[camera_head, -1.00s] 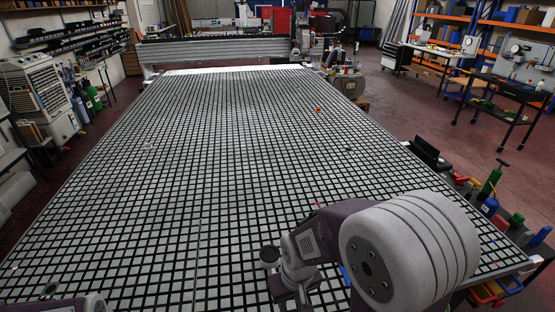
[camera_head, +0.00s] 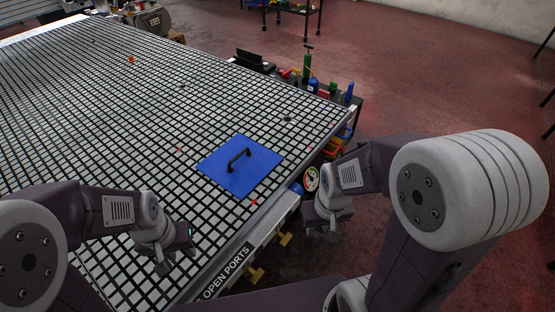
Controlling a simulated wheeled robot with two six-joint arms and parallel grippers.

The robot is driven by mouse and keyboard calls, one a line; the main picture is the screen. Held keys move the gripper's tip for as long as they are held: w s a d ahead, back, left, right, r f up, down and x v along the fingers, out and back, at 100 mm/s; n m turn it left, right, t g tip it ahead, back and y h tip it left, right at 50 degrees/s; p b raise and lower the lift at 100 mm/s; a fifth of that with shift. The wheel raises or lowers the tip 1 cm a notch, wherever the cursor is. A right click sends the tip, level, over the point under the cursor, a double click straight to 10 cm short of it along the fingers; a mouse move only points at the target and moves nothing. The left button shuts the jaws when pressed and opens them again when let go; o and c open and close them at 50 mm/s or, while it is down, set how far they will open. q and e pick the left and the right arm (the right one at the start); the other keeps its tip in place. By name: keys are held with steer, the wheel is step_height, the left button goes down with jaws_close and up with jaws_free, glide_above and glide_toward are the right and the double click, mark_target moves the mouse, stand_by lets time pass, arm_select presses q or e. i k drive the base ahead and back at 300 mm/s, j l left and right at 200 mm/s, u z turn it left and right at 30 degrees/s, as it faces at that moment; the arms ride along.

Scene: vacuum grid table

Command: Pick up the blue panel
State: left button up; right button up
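The blue panel (camera_head: 232,181) lies flat near the right edge of the grid table (camera_head: 110,130). A black bar handle (camera_head: 239,159) stands on its top. My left gripper (camera_head: 172,268) is over the table's near part, left of and nearer than the panel, apart from it. My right gripper (camera_head: 325,228) is off the table's edge, right of the panel and apart from it. Neither gripper touches the panel. The fingers of both are too small and dark to tell whether they are open or shut.
Green and blue bottles (camera_head: 307,65) and a black case (camera_head: 253,60) stand along the table's far right edge. Yellow valve handles (camera_head: 257,275) stick out below the near edge. Small red marks dot the grid around the panel. Open floor (camera_head: 430,80) lies to the right.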

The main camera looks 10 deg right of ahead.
mark_target(239, 165)
steer(key=i+l+u, duration=0.1)
steer(key=l+u, duration=0.15)
steer(key=u, duration=0.25)
steer(key=i+l+u, duration=0.1)
steer(key=l+u, duration=0.15)
steer(key=u, duration=0.25)
steer(key=l+u, duration=0.25)
steer(key=u, duration=0.25)
steer(key=l+u, duration=0.3)
steer(key=u, duration=0.15)
